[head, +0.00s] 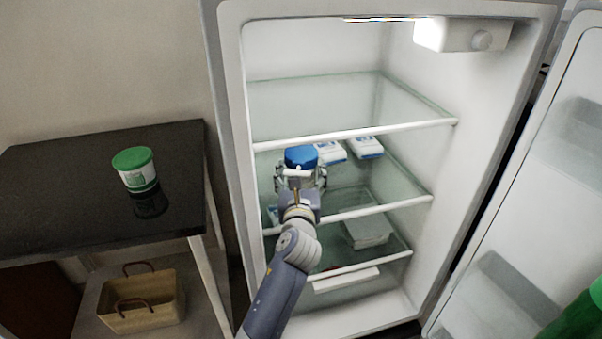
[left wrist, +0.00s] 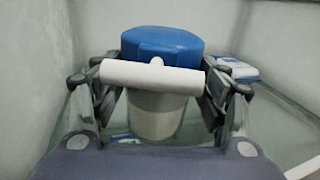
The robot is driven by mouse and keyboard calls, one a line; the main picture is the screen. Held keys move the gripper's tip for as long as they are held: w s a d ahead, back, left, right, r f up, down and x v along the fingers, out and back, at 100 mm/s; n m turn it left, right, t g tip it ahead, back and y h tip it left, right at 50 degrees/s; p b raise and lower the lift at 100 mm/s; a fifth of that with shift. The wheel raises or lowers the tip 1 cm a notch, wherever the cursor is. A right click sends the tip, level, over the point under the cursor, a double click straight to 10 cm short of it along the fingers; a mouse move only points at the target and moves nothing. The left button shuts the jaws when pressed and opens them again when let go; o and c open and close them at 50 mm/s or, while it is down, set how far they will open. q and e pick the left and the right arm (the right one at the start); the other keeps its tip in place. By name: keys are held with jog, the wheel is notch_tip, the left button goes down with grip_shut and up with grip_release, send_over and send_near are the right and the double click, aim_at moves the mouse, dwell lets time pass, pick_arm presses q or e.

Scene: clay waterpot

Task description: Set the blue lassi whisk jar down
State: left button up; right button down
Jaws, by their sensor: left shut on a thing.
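The blue lassi whisk jar has a blue lid (head: 301,156) and a pale body, and it is upright inside the open fridge. In the left wrist view the jar (left wrist: 158,115) stands between the two fingers, with a white bar across its front. My left gripper (head: 301,178) is shut on the jar at a glass shelf (head: 372,210) of the fridge. Whether the jar's base touches the shelf is hidden by the gripper. My right gripper is not in view.
Two blue-and-white packs (head: 366,147) lie behind and right of the jar. A clear container (head: 368,232) is on a lower shelf. The fridge door (head: 540,170) stands open at right. A green-lidded tub (head: 135,168) stands on the black table (head: 60,180), above a basket (head: 140,305).

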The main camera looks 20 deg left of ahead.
pick_arm(q)
jog(key=o, duration=1.4)
jog(key=shift+f, duration=0.15)
jog(key=shift+c, duration=0.2)
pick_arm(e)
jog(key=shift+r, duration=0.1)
pick_arm(q)
jog(key=shift+s+d, duration=0.1)
jog(key=shift+s, duration=0.2)
jog(key=p+v, duration=0.1)
jog(key=v, duration=1)
jog(key=shift+s+r, duration=0.2)
jog(key=shift+s, duration=0.05)
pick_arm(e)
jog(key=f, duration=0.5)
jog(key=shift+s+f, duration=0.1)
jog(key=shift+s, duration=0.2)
